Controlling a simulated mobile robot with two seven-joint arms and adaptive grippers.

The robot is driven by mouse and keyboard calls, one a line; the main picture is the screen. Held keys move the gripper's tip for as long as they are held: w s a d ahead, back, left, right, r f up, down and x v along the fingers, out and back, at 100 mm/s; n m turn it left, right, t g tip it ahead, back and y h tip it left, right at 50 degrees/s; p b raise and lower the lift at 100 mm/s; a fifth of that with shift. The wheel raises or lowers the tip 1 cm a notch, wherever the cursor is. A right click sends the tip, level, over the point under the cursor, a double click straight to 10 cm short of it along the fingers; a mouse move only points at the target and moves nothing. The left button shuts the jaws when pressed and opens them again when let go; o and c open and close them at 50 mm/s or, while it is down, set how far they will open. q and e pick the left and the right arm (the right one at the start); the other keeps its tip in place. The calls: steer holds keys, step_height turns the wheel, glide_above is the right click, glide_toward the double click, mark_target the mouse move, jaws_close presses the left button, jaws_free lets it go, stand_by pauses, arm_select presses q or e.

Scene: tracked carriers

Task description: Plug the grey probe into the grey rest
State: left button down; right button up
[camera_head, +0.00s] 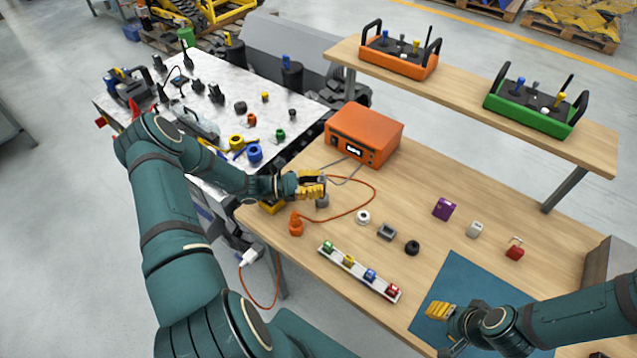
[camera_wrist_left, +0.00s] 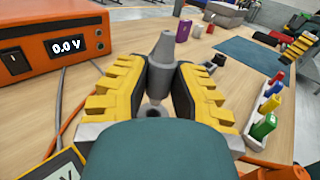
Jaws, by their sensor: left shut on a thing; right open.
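My left gripper (camera_head: 314,188) reaches in level over the bench, shut on the grey probe. In the left wrist view the probe (camera_wrist_left: 164,48) stands between the yellow fingers (camera_wrist_left: 160,75), its narrow tapered end up. A short grey round piece (camera_head: 322,201) shows just below the fingertips in the head view. My right gripper (camera_head: 440,311) is open and empty over the blue mat (camera_head: 462,283).
An orange meter box (camera_head: 364,134) with cables stands behind. An orange probe (camera_head: 296,224) stands near the left edge.

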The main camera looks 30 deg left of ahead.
mark_target(319, 180)
arm_select(q)
steer(key=shift+f+b, duration=0.3)
arm_select(e)
steer(key=shift+f, duration=0.3)
arm_select(q)
steer(key=shift+r, duration=0.3)
arm_select(e)
steer(key=shift+r, duration=0.2)
stand_by(0.4)
arm_select(q)
steer(key=shift+s+d+f, duration=0.1)
steer(key=shift+f, duration=0.15)
arm_select(e)
steer(key=shift+f, duration=0.2)
stand_by(1.4)
arm_select(q)
steer(key=shift+r, duration=0.35)
arm_select(e)
steer(key=shift+r, duration=0.25)
arm_select(q)
steer(key=shift+r+p, duration=1.65)
steer(key=shift+r, duration=0.35)
arm_select(e)
steer(key=shift+r, duration=1.4)
arm_select(q)
steer(key=shift+f, duration=0.1)
